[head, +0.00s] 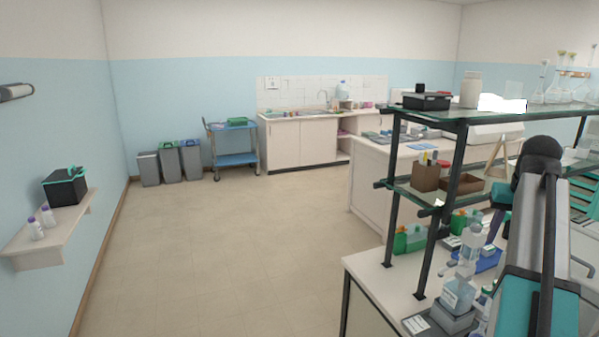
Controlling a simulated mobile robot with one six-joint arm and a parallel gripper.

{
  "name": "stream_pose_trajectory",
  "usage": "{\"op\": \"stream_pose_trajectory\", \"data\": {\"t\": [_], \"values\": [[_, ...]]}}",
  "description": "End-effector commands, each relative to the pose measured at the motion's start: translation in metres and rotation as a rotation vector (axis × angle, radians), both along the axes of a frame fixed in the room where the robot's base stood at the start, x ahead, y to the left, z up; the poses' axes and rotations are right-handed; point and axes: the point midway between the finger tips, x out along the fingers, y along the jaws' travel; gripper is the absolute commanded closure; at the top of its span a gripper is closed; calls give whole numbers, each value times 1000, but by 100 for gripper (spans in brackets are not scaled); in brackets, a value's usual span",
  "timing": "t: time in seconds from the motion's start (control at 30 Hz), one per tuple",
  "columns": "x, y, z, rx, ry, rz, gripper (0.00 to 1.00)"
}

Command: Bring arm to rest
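Part of my arm shows at the right edge, with a black joint on top and grey and teal links below it. It is folded up in front of the bench and shelf. My gripper cannot be made out in the head view, so its opening and anything in it are hidden.
A glass-shelved rack (461,113) stands on the bench (372,283) close by my arm. A wall shelf (50,232) is at left. Bins (168,164) and a blue cart (236,159) stand at the back. The middle floor (235,240) is clear.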

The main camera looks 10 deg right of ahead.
Motion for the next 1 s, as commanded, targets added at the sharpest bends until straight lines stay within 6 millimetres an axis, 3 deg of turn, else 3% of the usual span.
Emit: {"op": "stream_pose_trajectory", "data": {"t": [0.37, 0.63, 1.0], "values": [[34, 36, -76, 57, 68, 73, 64], [57, 85, -168, 120, 158, 148, 64], [66, 151, -284, 186, 276, 239, 64]]}}
